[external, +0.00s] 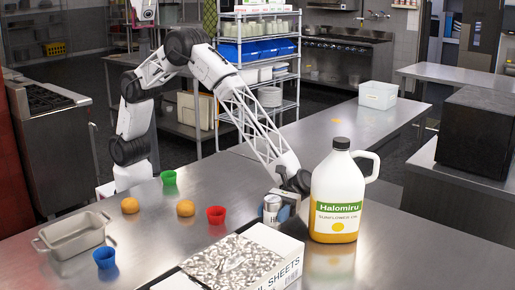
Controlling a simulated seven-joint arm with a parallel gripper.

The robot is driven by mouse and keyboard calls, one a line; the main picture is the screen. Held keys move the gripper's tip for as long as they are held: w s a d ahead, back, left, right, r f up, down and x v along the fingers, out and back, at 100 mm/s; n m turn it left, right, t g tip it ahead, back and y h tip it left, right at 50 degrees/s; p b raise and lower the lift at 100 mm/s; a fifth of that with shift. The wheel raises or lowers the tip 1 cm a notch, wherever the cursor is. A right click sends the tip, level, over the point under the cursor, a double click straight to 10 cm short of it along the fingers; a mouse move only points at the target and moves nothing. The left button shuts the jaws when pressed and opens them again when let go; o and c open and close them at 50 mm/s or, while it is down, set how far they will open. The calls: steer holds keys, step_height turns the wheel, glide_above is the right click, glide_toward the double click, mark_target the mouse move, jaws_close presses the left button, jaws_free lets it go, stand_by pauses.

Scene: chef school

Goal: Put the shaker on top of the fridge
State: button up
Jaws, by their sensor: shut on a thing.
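My gripper (278,206) is low over the steel table, just left of the large oil jug. It is shut on a small, pale, can-like thing with a dark marking, which looks like the shaker (271,207). The box of sheets in front hides the area below it, so I cannot tell whether the shaker touches the table. A black box-shaped unit with a speckled top, possibly the fridge (484,132), stands on a counter at the right, well away from my gripper.
The Halomiru jug (337,200) stands close to the right of my gripper. A box of sheets (262,250) lies in front. Red (216,215), green (168,177) and blue (105,257) cups, two orange balls and a metal tray (72,236) are to the left. A white bin (378,95) stands behind.

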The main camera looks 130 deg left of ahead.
mark_target(273, 222)
steer(key=shift+f, duration=1.75)
steer(key=shift+f, duration=0.1)
steer(key=o, duration=1)
steer(key=shift+o, duration=0.2)
steer(key=shift+a, duration=0.1)
steer(key=a, duration=0.4)
steer(key=s+a, duration=0.1)
steer(key=a, duration=0.2)
steer(key=s+a, duration=0.1)
steer(key=a, duration=0.3)
steer(key=shift+s+a, duration=0.2)
steer(key=shift+a, duration=0.1)
